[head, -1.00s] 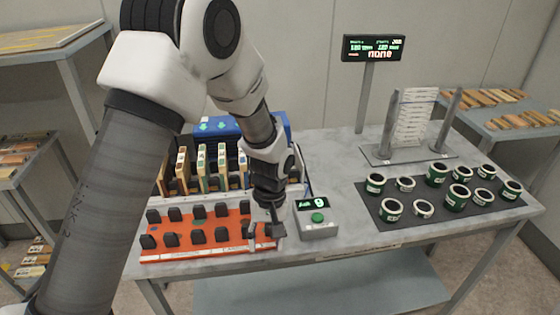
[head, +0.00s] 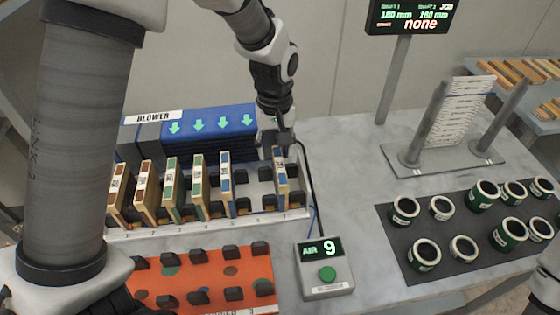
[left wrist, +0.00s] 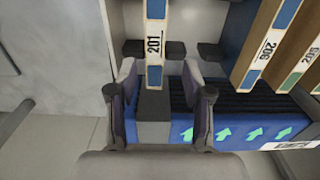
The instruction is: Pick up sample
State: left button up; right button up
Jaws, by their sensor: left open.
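In the head view this sample (head: 282,182) is alone at the right end of the white rack (head: 190,229). My left gripper (head: 280,138) is at its top edge, in front of the blue blower (head: 215,130). In the left wrist view the open fingers (left wrist: 157,78) are on either side of the sample's near end, with gaps showing. Contact cannot be told. My right gripper is not in view.
Several other samples (head: 172,188) stand to the left in the rack. An orange tray (head: 190,290) with black holders lies in front. An air control box (head: 324,270) reads 9. Several green-banded jars (head: 482,194) stand on a dark mat at the right.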

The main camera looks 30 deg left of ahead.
aim_at(278, 166)
pick_arm(q)
jog(key=s+d+f, duration=0.1)
jog(key=s+d+f+p, duration=0.1)
jog(key=shift+f, duration=0.3)
jog(key=f, duration=0.3)
jog(key=shift+w+f+p, duration=0.1)
jog(key=shift+w+p, duration=0.15)
jog(key=shift+p, duration=0.05)
jog(key=shift+w+a+f, duration=0.1)
jog(key=shift+w+f, duration=0.05)
jog(key=shift+f, duration=0.2)
jog(key=shift+r, duration=0.1)
jog(key=shift+s, duration=0.25)
grip_shut()
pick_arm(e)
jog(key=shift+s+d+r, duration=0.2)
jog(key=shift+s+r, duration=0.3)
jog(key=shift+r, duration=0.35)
